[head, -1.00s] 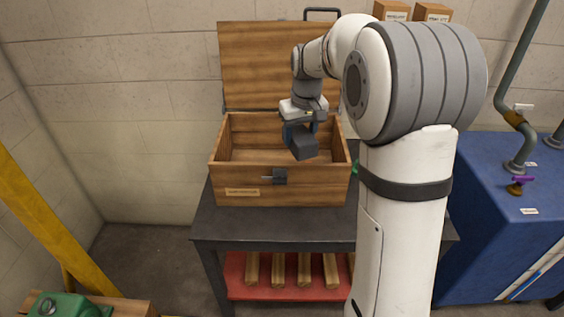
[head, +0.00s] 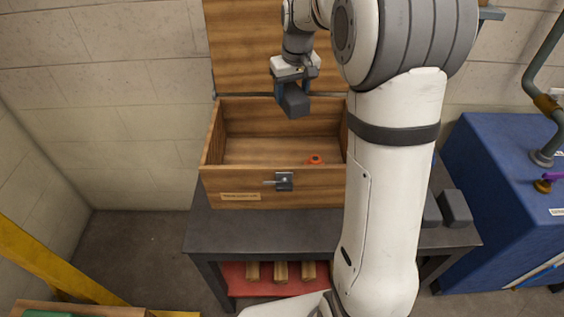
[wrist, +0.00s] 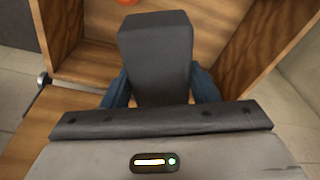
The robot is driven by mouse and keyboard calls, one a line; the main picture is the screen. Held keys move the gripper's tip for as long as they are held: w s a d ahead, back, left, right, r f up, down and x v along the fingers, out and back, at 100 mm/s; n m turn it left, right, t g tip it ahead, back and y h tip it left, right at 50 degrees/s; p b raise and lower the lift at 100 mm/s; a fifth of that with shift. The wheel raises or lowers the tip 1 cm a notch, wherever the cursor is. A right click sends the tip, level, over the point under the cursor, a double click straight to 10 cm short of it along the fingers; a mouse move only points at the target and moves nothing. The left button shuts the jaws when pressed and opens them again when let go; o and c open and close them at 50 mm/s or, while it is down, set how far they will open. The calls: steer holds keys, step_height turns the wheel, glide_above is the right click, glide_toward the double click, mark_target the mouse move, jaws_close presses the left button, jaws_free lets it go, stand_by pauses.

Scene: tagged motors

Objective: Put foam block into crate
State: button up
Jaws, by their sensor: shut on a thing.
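A dark grey foam block (head: 293,102) is held in my gripper (head: 283,88), which is shut on it. The block also fills the middle of the wrist view (wrist: 156,50), between the two blue fingers. The wooden crate (head: 235,184) stands on a dark table with its lid open against the wall. My gripper holds the block above the crate's opening, toward the back, apart from the crate floor. A small orange-red round thing (head: 315,160) lies inside the crate at the right.
Dark grey blocks (head: 455,208) stand on the table (head: 240,235) right of my arm. A metal latch (head: 284,181) is on the crate's front. A blue cabinet (head: 505,200) with pipes stands at the right. The crate's left floor looks clear.

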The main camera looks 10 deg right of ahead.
steer(key=f+b, duration=0.2)
steer(key=f, duration=0.5)
steer(key=f+b, duration=0.3)
steer(key=f, duration=0.5)
steer(key=f+b, duration=0.2)
steer(key=f, duration=0.6)
steer(key=shift+s+a+f, duration=0.15)
steer(key=shift+s+f, duration=0.1)
steer(key=shift+s, duration=0.05)
steer(key=shift+f+b, duration=0.2)
steer(key=shift+b, duration=0.1)
steer(key=o, duration=0.9)
steer(key=shift+o, duration=0.2)
steer(key=shift+r, duration=0.1)
step_height(320, 180, up, 12)
steer(key=s+p, duration=0.1)
steer(key=shift+s, duration=0.35)
steer(key=shift+r+p, duration=0.15)
steer(key=shift+p, duration=0.15)
